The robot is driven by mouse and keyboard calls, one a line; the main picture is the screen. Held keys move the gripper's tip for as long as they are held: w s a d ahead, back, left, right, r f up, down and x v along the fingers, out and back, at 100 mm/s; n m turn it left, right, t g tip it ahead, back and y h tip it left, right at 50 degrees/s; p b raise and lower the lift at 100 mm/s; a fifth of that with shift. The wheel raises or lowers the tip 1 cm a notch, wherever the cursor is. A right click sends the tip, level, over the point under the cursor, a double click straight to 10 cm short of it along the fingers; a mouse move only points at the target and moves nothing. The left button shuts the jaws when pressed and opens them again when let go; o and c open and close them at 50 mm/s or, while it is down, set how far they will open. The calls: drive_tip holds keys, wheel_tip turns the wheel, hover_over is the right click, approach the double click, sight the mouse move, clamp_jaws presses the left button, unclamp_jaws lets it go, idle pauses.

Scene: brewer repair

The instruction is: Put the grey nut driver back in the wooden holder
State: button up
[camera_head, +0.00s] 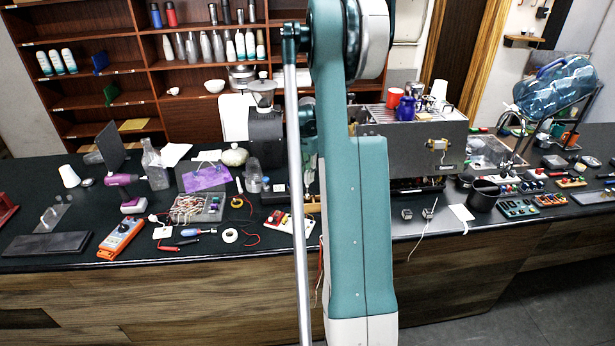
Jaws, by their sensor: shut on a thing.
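My arm stands upright across the middle of the view and hides part of the counter behind it. A teal wrist part of mine shows just left of the arm, above the counter. My gripper's fingers cannot be made out; they are hidden behind the arm. I cannot pick out the grey nut driver. A low wooden piece (313,208), maybe the wooden holder, shows partly at the arm's left edge on the counter; the arm covers the rest of it.
A black grinder (266,135) stands left of my arm, and an espresso machine (415,150) right of it. A blue-handled screwdriver (198,231), an orange meter (121,238) and a parts box (196,208) lie to the left. A black cup (483,195) stands right.

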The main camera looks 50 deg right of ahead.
sight(307, 184)
drive_tip(key=shift+f+b, duration=1.7)
drive_tip(key=shift+f, duration=0.8)
idle(0.3)
drive_tip(key=o, duration=1)
drive_tip(key=o, duration=0.4)
drive_tip(key=shift+c, duration=0.2)
drive_tip(key=shift+r, duration=0.1)
drive_tip(key=shift+r+p, duration=0.85)
drive_tip(key=shift+r, duration=2.6)
